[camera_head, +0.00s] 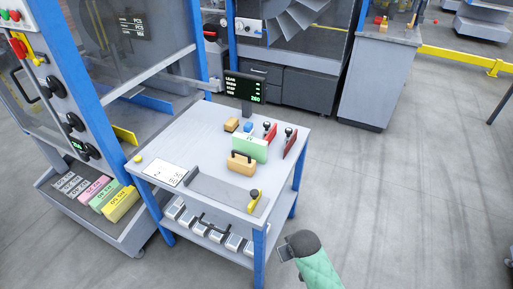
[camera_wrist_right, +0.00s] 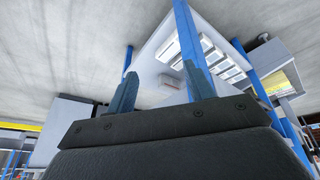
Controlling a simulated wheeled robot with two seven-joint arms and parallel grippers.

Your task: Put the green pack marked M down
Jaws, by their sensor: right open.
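A light green pack (camera_head: 248,147) stands upright on the grey table top, among small handled tools; any mark on it is too small to read. Another green pack (camera_head: 104,194) lies in the row of packs in the low tray at the left. My right gripper (camera_head: 285,250) is in front of the table's near right corner, apart from both packs. In the right wrist view its two fingers (camera_wrist_right: 158,80) stand apart with nothing between them. My left gripper is out of view.
The table (camera_head: 205,135) carries a tan handled block (camera_head: 241,163), red-based tools (camera_head: 290,142), a paper card (camera_head: 164,173) and a small display (camera_head: 244,88). Silver blocks (camera_head: 205,229) line its lower shelf. Blue machine posts rise at the left. The floor at the right is clear.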

